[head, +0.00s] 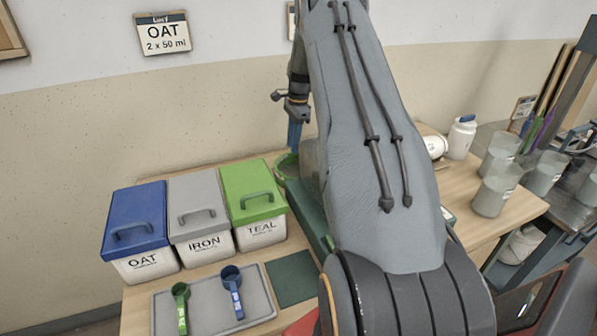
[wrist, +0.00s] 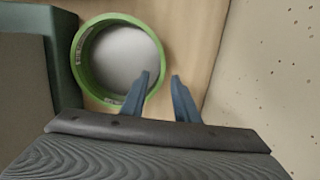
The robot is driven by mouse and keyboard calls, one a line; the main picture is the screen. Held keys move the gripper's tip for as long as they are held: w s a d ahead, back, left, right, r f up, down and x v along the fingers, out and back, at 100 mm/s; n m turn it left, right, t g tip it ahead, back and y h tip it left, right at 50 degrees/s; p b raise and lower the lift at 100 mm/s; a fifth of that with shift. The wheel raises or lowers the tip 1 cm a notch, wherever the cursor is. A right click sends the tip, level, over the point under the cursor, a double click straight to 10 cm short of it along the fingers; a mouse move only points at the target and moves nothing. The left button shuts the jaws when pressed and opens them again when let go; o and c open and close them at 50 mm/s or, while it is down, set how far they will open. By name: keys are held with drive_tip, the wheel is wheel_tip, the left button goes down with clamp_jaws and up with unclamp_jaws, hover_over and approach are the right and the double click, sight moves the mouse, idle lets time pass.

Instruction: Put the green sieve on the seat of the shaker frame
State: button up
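The green sieve (wrist: 78,62) is a round ring with a pale grey inside, flat on the wooden bench in the wrist view. In the head view the sieve (head: 287,160) is partly hidden behind my arm. My gripper (wrist: 161,75) is open, its two blue fingers apart. In the picture one finger overlaps the sieve's right side and the other is just outside it; I cannot tell their height. My gripper (head: 295,135) points down by the wall in the head view. A dark green and grey structure (wrist: 62,60), possibly the shaker frame, stands beside the sieve; its seat is not clear.
Blue (head: 135,222), grey (head: 197,205) and green (head: 252,190) lidded buckets stand left of the sieve. A grey tray (head: 255,312) holds a green scoop (head: 181,310) and a blue scoop (head: 233,290). Jars stand at right. The wall is close behind the sieve.

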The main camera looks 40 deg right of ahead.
sight(291, 155)
drive_tip(key=shift+a+f+p, duration=0.2)
drive_tip(key=shift+f+p, duration=0.2)
drive_tip(key=shift+f, duration=0.5)
drive_tip(key=shift+a+f+p, duration=0.15)
drive_tip(key=shift+f+p, duration=0.3)
drive_tip(key=shift+f, duration=0.4)
drive_tip(key=shift+a+f+p, duration=0.2)
drive_tip(key=shift+f+p, duration=0.2)
drive_tip(key=shift+f, duration=0.5)
drive_tip(key=shift+c, duration=0.5)
clamp_jaws()
